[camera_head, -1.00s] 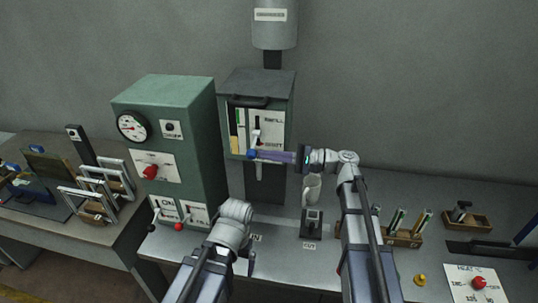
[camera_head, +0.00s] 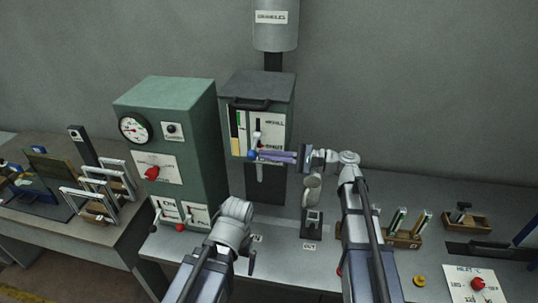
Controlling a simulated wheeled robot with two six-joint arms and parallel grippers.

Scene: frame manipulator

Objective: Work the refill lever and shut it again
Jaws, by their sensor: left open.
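The green refill box (camera_head: 281,94) stands against the wall, with a labelled panel (camera_head: 271,128) on its front. A small lever with a pale upper part (camera_head: 257,136) shows at the panel, and a blue knob (camera_head: 252,155) is just below it. My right gripper (camera_head: 268,156) reaches in from the right, its purple fingers lying level across the lower panel with their tips at the blue knob. Whether they grip it is too small to tell. My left gripper (camera_head: 251,262) is low in front of the bench, open, apart from the box; its fingers are mostly hidden by its arm.
A tall green cabinet (camera_head: 182,130) with a gauge and red knob stands left of the box. A grey mug (camera_head: 312,187) and small dark stand (camera_head: 312,223) are below my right wrist. Wooden trays (camera_head: 404,238) lie to the right. A side table holds racks (camera_head: 88,190).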

